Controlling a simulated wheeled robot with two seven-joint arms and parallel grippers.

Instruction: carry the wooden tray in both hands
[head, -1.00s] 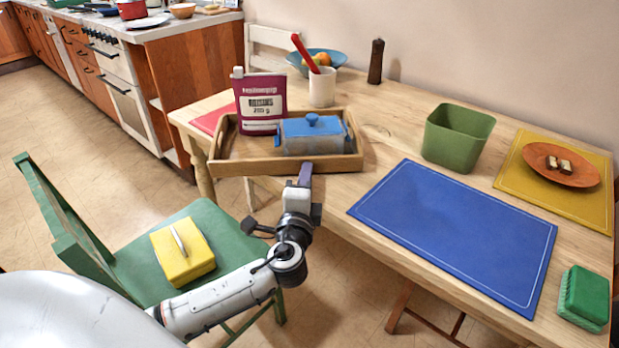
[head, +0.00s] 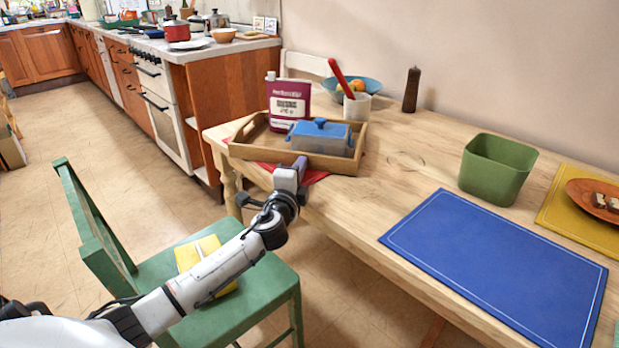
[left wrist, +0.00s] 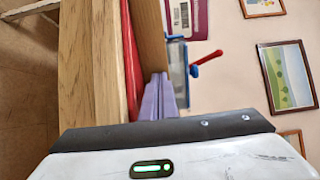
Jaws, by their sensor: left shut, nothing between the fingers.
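The wooden tray (head: 247,152) lies on the table over a red placemat (head: 313,177), near the table's left end. It holds a purple-and-white carton (head: 289,98) and a blue-lidded dish (head: 318,137). In the left wrist view the tray's wall (left wrist: 150,35) stands just beyond my fingertips. My left gripper (head: 301,163) is shut and empty at the tray's near side; I cannot tell whether it touches the wall. Its purple fingers also show in the left wrist view (left wrist: 160,82). My right gripper is not in view.
A white mug with a red utensil (head: 356,104), a blue bowl (head: 370,84) and a pepper mill (head: 411,90) stand behind the tray. A green bin (head: 497,168) and blue placemat (head: 495,255) are to the right. A green chair (head: 262,280) stands under my left arm.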

